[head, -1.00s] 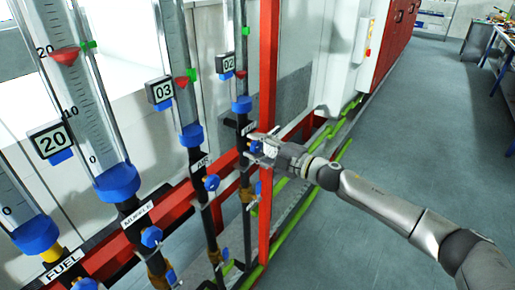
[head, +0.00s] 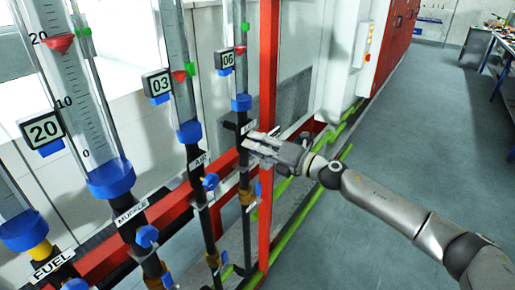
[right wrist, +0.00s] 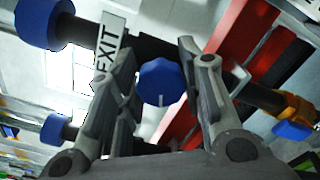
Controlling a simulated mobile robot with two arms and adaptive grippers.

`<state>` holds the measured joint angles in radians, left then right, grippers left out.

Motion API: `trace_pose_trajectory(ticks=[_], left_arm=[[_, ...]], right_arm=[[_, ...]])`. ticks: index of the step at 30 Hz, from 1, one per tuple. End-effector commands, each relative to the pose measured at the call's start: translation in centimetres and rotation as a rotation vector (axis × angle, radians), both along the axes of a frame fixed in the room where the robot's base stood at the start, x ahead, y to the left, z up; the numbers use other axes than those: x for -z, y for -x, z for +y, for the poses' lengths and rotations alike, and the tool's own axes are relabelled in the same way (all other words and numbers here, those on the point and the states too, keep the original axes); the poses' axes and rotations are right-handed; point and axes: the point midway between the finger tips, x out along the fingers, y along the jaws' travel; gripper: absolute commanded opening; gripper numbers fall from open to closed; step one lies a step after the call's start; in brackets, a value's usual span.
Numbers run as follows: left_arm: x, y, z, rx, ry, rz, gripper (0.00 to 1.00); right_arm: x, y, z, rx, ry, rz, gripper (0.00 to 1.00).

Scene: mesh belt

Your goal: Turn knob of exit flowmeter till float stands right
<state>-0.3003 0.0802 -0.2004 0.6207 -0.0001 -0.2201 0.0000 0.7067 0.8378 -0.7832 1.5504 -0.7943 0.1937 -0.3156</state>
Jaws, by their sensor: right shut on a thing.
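The exit flowmeter (head: 241,84) is the thin, rightmost tube in the head view. Its red float (head: 240,50) stands below the green marker (head: 244,27), and its display (head: 226,61) reads 06. My right gripper (head: 250,141) is at the EXIT label, over the valve, and hides its knob in the head view. In the right wrist view, the blue knob (right wrist: 161,82) sits between the two fingers of this gripper, which is shut on it. A white line on the knob points down in that picture. The EXIT label (right wrist: 110,48) is beside the left finger. My left gripper is not in view.
The AIR (head: 191,130), MUFFLE (head: 110,180) and FUEL (head: 22,232) flowmeters stand to the left, with blue knobs below. A red post (head: 268,70) stands close right of the exit tube. Green pipes (head: 310,205) run low behind my arm. Open floor lies right.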

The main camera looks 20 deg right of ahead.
Motion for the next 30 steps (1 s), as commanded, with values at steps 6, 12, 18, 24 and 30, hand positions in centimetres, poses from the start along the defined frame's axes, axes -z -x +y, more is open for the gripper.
trace_pose_trajectory(ticks=[6,12,18,24,30], left_arm=[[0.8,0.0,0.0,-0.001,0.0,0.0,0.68],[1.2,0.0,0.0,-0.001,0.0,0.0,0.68],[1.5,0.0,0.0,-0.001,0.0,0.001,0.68],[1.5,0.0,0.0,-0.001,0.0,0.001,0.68],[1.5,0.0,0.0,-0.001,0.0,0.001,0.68]], right_arm=[[0.3,0.1,0.1,-0.002,0.137,-0.104,0.11],[0.3,0.1,0.1,-0.001,0.23,-0.175,0.11],[0.2,0.1,0.1,-0.002,0.284,-0.216,0.11],[0.2,0.1,0.1,-0.002,0.304,-0.232,0.11],[0.2,0.1,0.1,-0.003,0.306,-0.233,0.11]])
